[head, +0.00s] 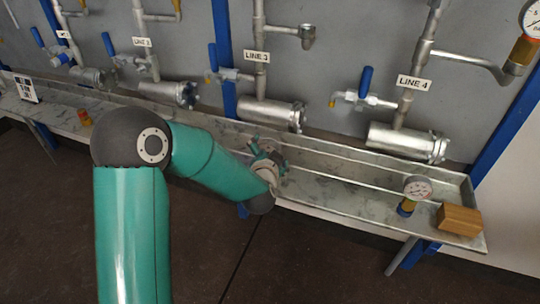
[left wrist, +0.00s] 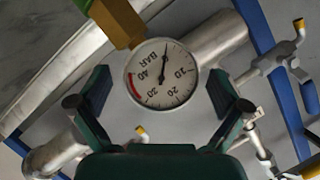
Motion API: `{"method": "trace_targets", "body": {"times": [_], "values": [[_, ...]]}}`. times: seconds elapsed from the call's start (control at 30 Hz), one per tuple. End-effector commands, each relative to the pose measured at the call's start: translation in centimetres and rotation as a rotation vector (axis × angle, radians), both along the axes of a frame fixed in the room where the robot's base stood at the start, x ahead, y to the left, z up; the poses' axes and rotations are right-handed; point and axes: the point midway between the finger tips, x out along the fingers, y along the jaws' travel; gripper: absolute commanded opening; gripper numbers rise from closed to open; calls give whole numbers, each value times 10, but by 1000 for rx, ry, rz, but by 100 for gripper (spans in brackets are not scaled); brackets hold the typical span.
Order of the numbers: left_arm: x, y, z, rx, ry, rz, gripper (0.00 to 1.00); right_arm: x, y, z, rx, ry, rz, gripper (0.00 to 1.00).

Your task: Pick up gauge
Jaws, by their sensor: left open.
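A round white-faced gauge (left wrist: 162,75) with a brass fitting (left wrist: 118,20) fills the middle of the left wrist view. Its dial reads upside down. My left gripper (left wrist: 160,96) is open, with a dark green finger on either side of the gauge and a visible gap to each. In the head view my left gripper (head: 268,158) is over the tray near the middle, and what lies between its fingers is too small to tell. Another view of a gauge (head: 418,188) shows at the tray's right end; I cannot tell whether it is the same one. My right gripper is not visible.
A wooden block (head: 459,219) sits at the right end of the long metal tray (head: 340,180). Silver flanged vessels (head: 270,113) and blue-handled valves line the wall above. A mounted gauge (head: 531,18) is at the top right. A small orange-red item (head: 84,117) is at the left.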

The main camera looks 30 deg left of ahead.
Motion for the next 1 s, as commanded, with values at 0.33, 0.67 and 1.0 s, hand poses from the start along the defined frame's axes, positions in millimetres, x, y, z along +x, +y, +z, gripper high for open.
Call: {"method": "trace_targets", "body": {"times": [0.33,0.67,1.0], "values": [[10,6,-4,0,1,1,100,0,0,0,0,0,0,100],[10,6,-4,-1,0,1,48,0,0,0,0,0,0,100],[10,6,-4,-1,0,1,25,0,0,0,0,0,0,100]]}}
